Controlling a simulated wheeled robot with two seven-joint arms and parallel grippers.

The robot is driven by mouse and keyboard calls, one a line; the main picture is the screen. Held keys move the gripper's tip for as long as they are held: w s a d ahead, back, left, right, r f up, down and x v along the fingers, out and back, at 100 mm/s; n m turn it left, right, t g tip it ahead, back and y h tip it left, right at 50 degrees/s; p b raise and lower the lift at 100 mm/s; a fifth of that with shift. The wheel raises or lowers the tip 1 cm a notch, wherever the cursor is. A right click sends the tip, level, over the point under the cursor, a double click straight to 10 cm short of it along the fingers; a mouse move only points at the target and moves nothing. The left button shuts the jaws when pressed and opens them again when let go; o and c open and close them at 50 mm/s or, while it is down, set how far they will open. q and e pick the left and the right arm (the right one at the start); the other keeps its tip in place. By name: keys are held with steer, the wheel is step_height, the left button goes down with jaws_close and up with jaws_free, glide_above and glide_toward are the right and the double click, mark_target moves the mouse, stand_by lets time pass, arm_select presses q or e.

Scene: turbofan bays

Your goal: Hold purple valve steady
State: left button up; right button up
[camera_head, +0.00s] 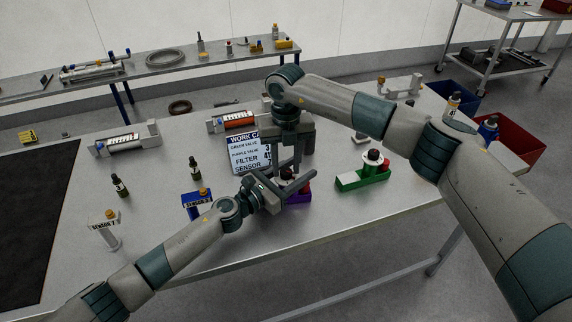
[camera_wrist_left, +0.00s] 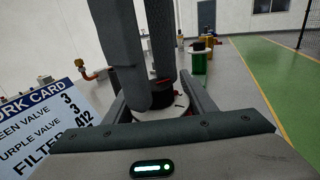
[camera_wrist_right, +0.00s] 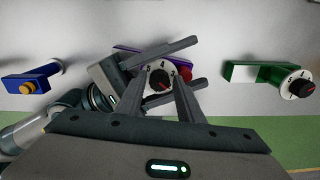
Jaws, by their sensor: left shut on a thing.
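The purple valve (camera_head: 299,198) sits on the table near its front edge, largely hidden by my grippers in the head view. The right wrist view shows its purple body (camera_wrist_right: 126,48) and a white numbered dial with a black knob and red pointer (camera_wrist_right: 160,79). My left gripper (camera_head: 297,191) is shut on the purple valve from the left, a finger along each side. My right gripper (camera_wrist_right: 161,92) points down over the dial, its fingers apart on either side of the knob; contact cannot be told. In the left wrist view, its fingers hide part of the dial (camera_wrist_left: 160,108).
A work card (camera_head: 245,153) stands behind the valve; it lists purple valve 3. A green valve (camera_head: 363,178) is to the right, a blue block (camera_head: 197,205) to the left. Small dark bottles (camera_head: 119,186) and a sensor stand (camera_head: 105,229) stand farther left.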

steer(key=c, duration=0.8)
steer(key=shift+n, duration=0.4)
steer(key=n, duration=1.1)
steer(key=shift+a, duration=0.1)
arm_select(q)
steer(key=shift+a, duration=0.1)
arm_select(e)
steer(key=o, duration=0.8)
